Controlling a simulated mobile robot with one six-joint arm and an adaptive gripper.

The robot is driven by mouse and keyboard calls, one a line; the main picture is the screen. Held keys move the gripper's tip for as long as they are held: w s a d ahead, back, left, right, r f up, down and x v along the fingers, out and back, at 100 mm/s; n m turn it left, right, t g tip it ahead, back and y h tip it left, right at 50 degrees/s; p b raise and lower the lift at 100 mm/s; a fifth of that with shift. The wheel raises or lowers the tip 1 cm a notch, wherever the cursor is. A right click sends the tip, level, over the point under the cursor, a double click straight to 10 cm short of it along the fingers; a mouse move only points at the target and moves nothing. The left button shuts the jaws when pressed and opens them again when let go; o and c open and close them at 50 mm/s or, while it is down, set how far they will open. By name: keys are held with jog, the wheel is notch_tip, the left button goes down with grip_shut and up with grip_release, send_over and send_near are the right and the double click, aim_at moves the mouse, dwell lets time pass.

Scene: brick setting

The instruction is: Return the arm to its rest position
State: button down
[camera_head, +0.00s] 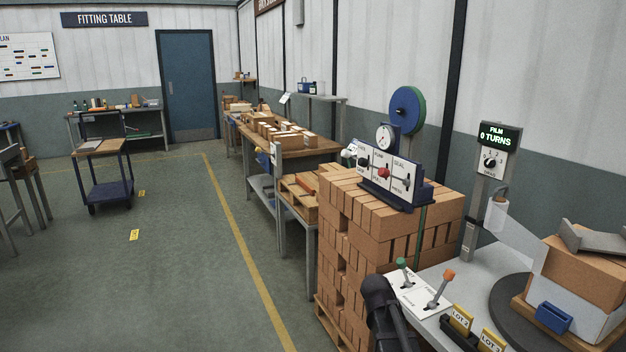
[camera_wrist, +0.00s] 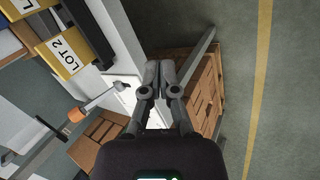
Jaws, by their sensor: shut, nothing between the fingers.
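My gripper (camera_wrist: 160,68) shows in the wrist view with its two grey fingers together and nothing between them. It hangs over the edge of the grey bench, beside the lever panel and the brick stack (camera_wrist: 206,92). In the head view a dark part of my arm (camera_head: 383,308) rises at the bottom, just left of the lever panel (camera_head: 412,292). The fingers cannot be made out in the head view.
The panel carries a green lever (camera_head: 402,264) and an orange lever (camera_head: 441,286). LOT tags (camera_head: 461,320) stand in front of it. The brick stack (camera_head: 345,250) stands close behind my arm. A turntable (camera_head: 507,305) bears a load at right. Open floor (camera_head: 190,270) lies left.

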jog(key=s+a+f+m+y, duration=0.1)
jog(key=s+a+y, duration=0.25)
jog(key=s, duration=0.35)
jog(key=s+a+f+y, duration=0.1)
jog(key=s+a+y, duration=0.1)
jog(key=s+a, duration=0.3)
notch_tip(320, 180, up, 14)
jog(key=p, duration=1.4)
jog(key=shift+s+d+g, duration=0.3)
jog(key=shift+s+d, duration=0.1)
jog(key=shift+d, duration=0.05)
